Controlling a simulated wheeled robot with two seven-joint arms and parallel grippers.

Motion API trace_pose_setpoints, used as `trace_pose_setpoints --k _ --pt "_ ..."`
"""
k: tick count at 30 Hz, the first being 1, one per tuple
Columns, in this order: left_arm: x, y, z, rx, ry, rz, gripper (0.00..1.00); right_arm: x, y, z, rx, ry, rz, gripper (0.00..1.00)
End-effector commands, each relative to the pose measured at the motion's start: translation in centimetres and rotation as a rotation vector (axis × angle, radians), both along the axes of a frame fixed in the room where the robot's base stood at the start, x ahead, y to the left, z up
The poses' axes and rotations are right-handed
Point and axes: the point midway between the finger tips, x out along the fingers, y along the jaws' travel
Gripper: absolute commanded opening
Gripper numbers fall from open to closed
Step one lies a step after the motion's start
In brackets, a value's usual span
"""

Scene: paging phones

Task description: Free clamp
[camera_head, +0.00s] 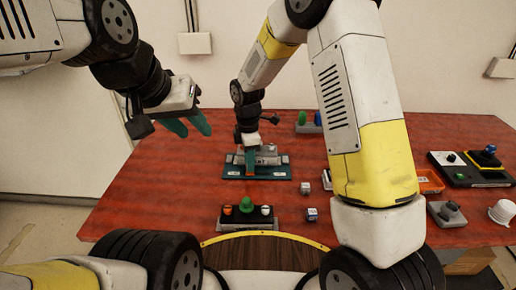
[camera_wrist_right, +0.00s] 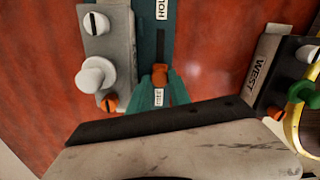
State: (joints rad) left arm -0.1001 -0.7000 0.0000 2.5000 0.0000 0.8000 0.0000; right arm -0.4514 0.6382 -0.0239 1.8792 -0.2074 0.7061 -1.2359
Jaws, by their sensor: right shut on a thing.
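A teal fixture (camera_head: 232,173), likely the clamp, lies on the red table with grey metal blocks on top. In the right wrist view its teal plate (camera_wrist_right: 150,40) shows a dark slot, a partly readable label and an orange tab (camera_wrist_right: 160,72). My right gripper (camera_head: 251,168) reaches down onto the fixture. In the wrist view my right gripper's green fingers (camera_wrist_right: 158,88) are shut on the orange tab. A grey block (camera_wrist_right: 108,45) with a white knob and an orange knob sits beside the slot. My left gripper (camera_head: 188,127) is open and empty, raised over the table's left side.
A dark box (camera_head: 245,217) with coloured knobs stands in front. Small cubes (camera_head: 312,214) lie right of it. An orange tray (camera_head: 430,181), a black panel (camera_head: 468,172), a grey joystick box (camera_head: 447,213) and a white cup (camera_head: 503,212) are at right. The table's left side is clear.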

Motion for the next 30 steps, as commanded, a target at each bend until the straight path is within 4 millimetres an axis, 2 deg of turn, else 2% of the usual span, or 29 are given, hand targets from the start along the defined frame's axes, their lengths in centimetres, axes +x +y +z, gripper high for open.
trace_pose_setpoints --k 6,7,8,16,19,30 --pt "0.0 0.0 0.0 0.000 0.000 0.000 0.36 0.1 0.6 0.2 0.010 -0.008 0.003 0.00" --pt "0.0 0.0 0.0 0.000 0.000 0.000 0.36 0.1 0.6 0.2 0.011 -0.009 0.003 0.29" --pt "0.0 0.0 0.0 0.000 0.000 0.000 0.36 0.1 0.6 0.2 0.010 -0.008 0.003 0.33" --pt "0.0 0.0 0.0 0.000 0.000 0.000 0.36 0.1 0.4 0.1 0.006 -0.005 0.002 0.33" --pt "0.0 0.0 0.0 0.000 0.000 0.000 0.36 0.1 0.4 0.7 0.008 -0.005 0.002 0.33" --pt "0.0 0.0 0.0 0.000 0.000 0.000 0.36 0.2 0.4 6.6 0.009 -0.008 0.002 0.33"
